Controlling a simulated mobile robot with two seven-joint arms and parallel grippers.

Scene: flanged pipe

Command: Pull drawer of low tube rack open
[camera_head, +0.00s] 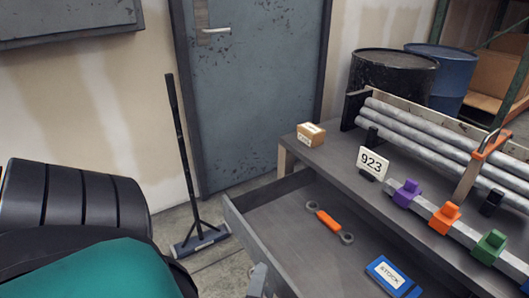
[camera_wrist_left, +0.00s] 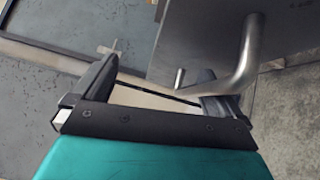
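The drawer (camera_head: 255,238) of the low tube rack (camera_head: 335,155) stands pulled out, with its inside showing in the head view. My left gripper (camera_head: 258,282) is mostly hidden at the bottom edge of the head view, beside the drawer front. In the left wrist view my left gripper (camera_wrist_left: 158,72) has its two fingers wide apart. A bent metal drawer handle (camera_wrist_left: 240,72) runs from the drawer front (camera_wrist_left: 200,40) down close to the right-hand finger. The fingers are not closed on the handle. My right gripper is not in view.
The drawer holds an orange-handled wrench (camera_head: 328,222) and a blue STOCK box (camera_head: 390,278). Pipes (camera_head: 430,140), a 923 sign (camera_head: 373,162) and a small carton (camera_head: 310,134) are on top. A broom (camera_head: 183,150) leans by the door (camera_head: 250,90). Some bare floor shows left of the drawer.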

